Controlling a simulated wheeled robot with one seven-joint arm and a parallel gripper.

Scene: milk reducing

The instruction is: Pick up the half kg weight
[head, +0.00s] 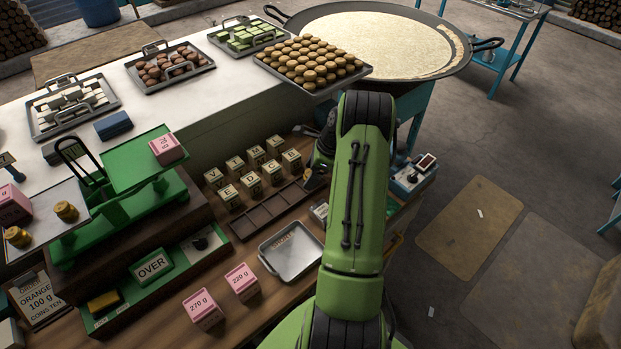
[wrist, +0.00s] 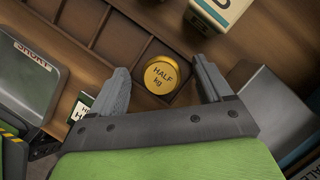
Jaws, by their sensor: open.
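The half kg weight (wrist: 162,76) is a round gold piece marked "HALF kg" in the wrist view. It sits in the end compartment of a dark wooden divided tray (wrist: 128,50). My gripper (wrist: 161,66) is open, with one grey finger on each side of the weight and a visible gap to both. In the head view the divided tray (head: 265,214) lies on the wooden bench, and my green arm reaches over its right end. My arm largely hides the gripper and the weight there.
Lettered blocks (head: 253,185) stand just behind the tray. A metal pan (head: 291,251) and pink blocks (head: 242,281) lie in front. A green balance scale (head: 130,170) stands left, with gold pieces (head: 66,211) on its left plate. A control box (head: 411,178) is right of my arm.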

